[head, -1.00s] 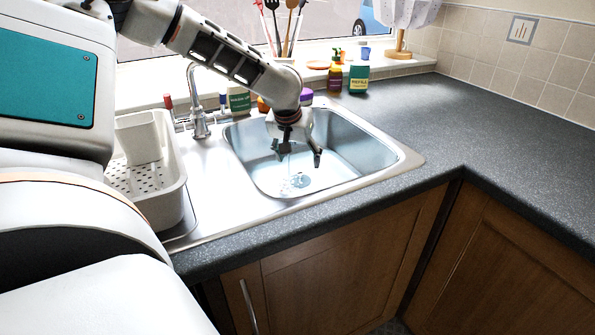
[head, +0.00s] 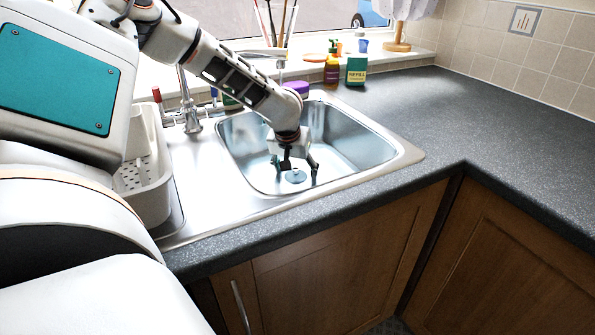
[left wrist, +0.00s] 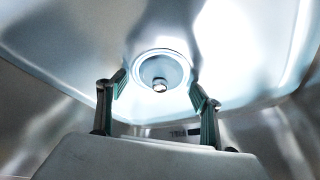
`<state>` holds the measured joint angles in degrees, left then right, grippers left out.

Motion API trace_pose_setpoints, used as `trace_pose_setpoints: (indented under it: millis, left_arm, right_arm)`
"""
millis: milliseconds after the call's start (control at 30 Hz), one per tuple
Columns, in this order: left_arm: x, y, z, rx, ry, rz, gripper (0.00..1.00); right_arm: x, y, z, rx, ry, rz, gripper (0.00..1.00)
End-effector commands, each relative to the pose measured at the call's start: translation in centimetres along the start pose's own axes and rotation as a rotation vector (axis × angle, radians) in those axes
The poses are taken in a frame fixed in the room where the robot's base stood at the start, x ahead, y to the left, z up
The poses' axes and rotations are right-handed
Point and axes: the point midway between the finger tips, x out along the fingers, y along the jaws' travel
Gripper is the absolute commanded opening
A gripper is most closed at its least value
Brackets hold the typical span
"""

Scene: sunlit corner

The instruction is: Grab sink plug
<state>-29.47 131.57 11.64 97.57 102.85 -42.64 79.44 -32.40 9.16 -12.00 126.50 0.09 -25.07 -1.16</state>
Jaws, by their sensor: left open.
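The sink plug (head: 296,176) is a small round grey disc at the bottom of the steel sink basin (head: 365,150). In the left wrist view the plug (left wrist: 160,77) shows a small bright knob at its middle and lies in a pale ring. My left gripper (head: 296,180) reaches down into the basin, open and empty. Its two fingers are spread, one on each side of the plug in the left wrist view (left wrist: 158,82). Whether the fingertips touch the basin floor I cannot tell. My right gripper is not in view.
A tap (head: 190,105) stands behind the sink at left. A pale dish rack (head: 145,185) sits on the drainer. A green refill pack (head: 356,71) and a brown bottle (head: 332,72) stand behind the basin. The dark worktop (head: 480,115) at right is clear.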

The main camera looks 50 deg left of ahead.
Motion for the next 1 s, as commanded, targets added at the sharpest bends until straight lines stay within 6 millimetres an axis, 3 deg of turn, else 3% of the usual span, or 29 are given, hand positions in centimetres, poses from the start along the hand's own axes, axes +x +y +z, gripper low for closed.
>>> trace_pose_setpoints:
  millis: [133, 167, 300, 733, 1000]
  left_arm:
    - [-0.3, 0.1, -0.2, 0.0, 0.004, 0.002, 0.65]
    - [-0.3, 0.1, -0.2, 0.0, 0.004, 0.002, 0.6]
    - [-0.3, 0.1, -0.1, 0.0, 0.003, 0.002, 0.24]
    - [-0.5, 0.1, -0.1, 0.0, 0.003, 0.003, 0.23]
    - [-3.4, 0.1, 0.9, 0.001, 0.007, 0.005, 0.23]
  right_arm:
    - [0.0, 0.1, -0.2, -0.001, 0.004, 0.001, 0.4]
    - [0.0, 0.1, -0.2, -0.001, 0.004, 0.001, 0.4]
    - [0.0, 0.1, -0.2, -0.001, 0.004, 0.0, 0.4]
    - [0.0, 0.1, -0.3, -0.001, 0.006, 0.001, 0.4]
    - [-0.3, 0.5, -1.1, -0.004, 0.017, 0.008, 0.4]
